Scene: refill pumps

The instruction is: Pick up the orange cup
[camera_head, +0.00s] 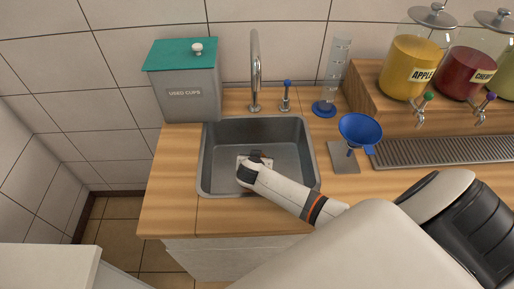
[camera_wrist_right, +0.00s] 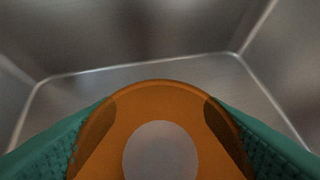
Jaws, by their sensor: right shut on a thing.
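The orange cup (camera_wrist_right: 160,101) fills the lower middle of the right wrist view. It looks translucent, with a round rim and a pale round patch in its middle. The teal fingers of my right gripper (camera_wrist_right: 160,118) press on it from both sides, so the gripper is shut on the cup. In the head view my right arm reaches into the sink (camera_head: 290,135), with the right gripper (camera_head: 252,163) low over the basin. The cup is hidden there behind my wrist. Whether it touches the sink bottom I cannot tell. My left gripper is not in view.
Steel sink walls surround the right gripper. A tap (camera_head: 255,65) stands behind the basin. A grey used-cups box (camera_head: 187,97) with a green lid is at the back left. A blue funnel (camera_head: 360,130), a drip grating (camera_head: 440,151) and drink jars (camera_head: 412,65) are on the right.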

